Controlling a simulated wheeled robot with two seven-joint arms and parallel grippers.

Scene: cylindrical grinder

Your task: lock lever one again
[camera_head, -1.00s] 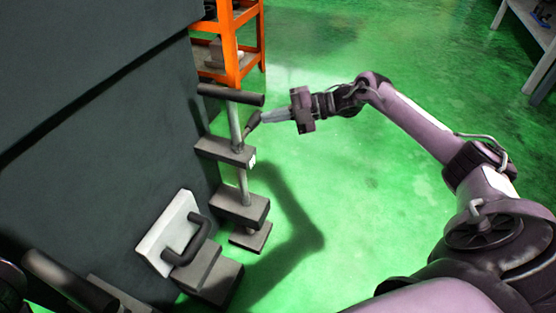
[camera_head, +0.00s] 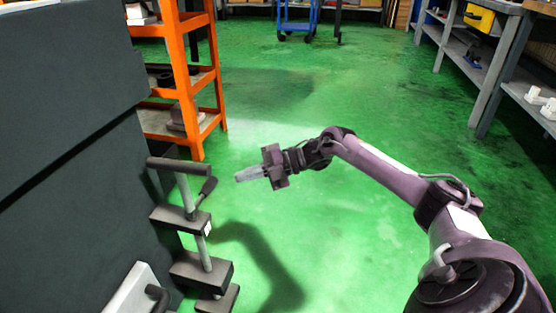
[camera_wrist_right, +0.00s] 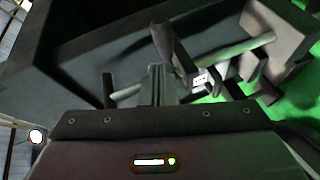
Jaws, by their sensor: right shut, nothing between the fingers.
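Lever one, which I take to be the small black handle (camera_head: 207,188), sticks up and right from the upper dark block (camera_head: 178,217) on the upright metal rod. A small white label (camera_head: 207,229) is on that block's end; its text is too small to read. My right gripper (camera_head: 238,178) is shut and empty, its tip pointing left, a short gap right of the lever's tip. In the right wrist view, the shut fingers (camera_wrist_right: 156,84) show in front of the dark bars and the label (camera_wrist_right: 201,79). My left gripper is not in view.
The big dark machine body (camera_head: 70,100) fills the left. A black crossbar (camera_head: 180,166) tops the rod; a lower block (camera_head: 200,270) sits below. An orange shelf (camera_head: 185,90) stands behind, and grey tables (camera_head: 490,70) stand at right. Green floor is open between.

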